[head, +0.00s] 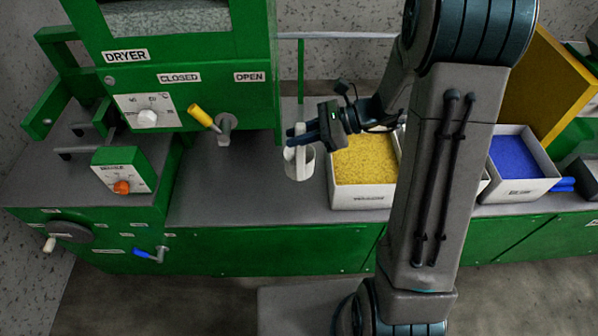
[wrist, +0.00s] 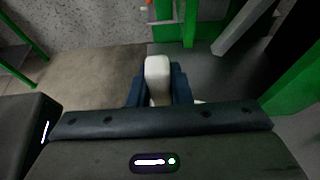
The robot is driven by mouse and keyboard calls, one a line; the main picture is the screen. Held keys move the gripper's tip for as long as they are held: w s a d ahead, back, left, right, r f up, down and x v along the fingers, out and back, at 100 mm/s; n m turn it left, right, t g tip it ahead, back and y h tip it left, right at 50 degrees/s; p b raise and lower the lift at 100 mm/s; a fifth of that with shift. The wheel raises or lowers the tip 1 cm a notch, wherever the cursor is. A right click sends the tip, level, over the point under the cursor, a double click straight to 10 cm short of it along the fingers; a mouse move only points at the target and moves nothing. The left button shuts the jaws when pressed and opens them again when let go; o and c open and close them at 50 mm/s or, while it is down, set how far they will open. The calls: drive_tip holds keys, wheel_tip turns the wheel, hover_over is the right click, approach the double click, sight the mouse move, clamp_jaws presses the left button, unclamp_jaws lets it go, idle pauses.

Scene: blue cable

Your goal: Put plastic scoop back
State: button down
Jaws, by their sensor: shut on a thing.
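The white plastic scoop (head: 299,163) hangs from my gripper (head: 297,136) in the head view, its cup pointing down and its handle upright between the fingers. My gripper is shut on the handle. The scoop is just left of the white bin of yellow granules (head: 362,197), over the grey counter; I cannot tell whether it touches the counter. In the wrist view the pale end of the scoop handle (wrist: 158,68) sticks out between the blue fingers (wrist: 158,90). The scoop's cup is mostly hidden there.
The green dryer (head: 180,60) with a yellow lever (head: 203,116) stands left. A white bin of blue granules (head: 518,172) is at right, with a yellow panel (head: 545,85) behind. The grey counter (head: 240,190) is clear left of the scoop.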

sight(299, 163)
wheel_tip(299, 163, down, 10)
drive_tip(key=shift+r, duration=0.1)
idle(0.4)
drive_tip(key=shift+f+b, duration=0.3)
drive_tip(key=shift+b, duration=0.1)
drive_tip(key=c, duration=1.3)
unclamp_jaws()
drive_tip(key=shift+r, duration=0.1)
drive_tip(key=shift+r, duration=0.1)
